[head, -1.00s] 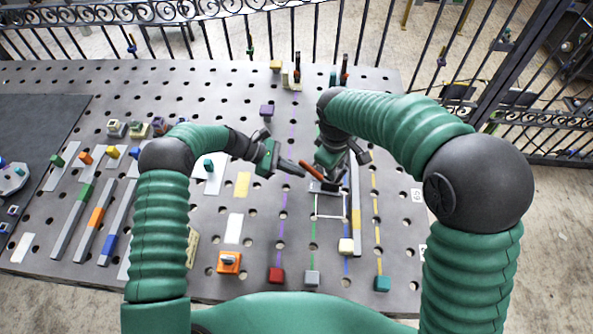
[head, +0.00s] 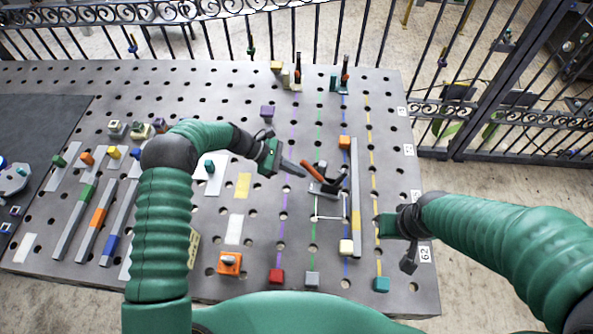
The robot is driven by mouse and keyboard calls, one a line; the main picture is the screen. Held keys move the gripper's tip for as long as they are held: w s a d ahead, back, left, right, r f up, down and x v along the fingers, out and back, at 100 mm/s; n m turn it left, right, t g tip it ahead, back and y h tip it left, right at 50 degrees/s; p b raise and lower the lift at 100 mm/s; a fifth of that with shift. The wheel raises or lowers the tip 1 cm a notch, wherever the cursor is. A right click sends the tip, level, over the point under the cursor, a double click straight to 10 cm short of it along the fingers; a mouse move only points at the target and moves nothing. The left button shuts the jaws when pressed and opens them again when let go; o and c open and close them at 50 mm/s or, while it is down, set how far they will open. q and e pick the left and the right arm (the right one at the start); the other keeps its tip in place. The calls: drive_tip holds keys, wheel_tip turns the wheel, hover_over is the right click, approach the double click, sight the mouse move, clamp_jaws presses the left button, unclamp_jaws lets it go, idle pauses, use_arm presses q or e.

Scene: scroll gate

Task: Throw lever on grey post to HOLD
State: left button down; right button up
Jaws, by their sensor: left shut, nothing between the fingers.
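A lever with a red-orange handle (head: 311,172) slants up and left from a small grey mount (head: 324,188) right of the board's middle. A dark upright piece stands at the mount's right side. I cannot read any HOLD mark. My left gripper (head: 303,171) is shut and empty, its tip close to the handle's left side; I cannot tell whether they touch. My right gripper (head: 408,265) hangs near the board's right edge, away from the lever; its jaw opening is unclear.
A black fence (head: 300,35) borders the back.

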use_arm(q)
drive_tip(key=shift+d+r, duration=0.1)
drive_tip(key=d+r+y+p, duration=0.1)
drive_tip(key=d+y+p, duration=0.1)
drive_tip(key=shift+r+p, duration=0.35)
idle(0.5)
idle(1.2)
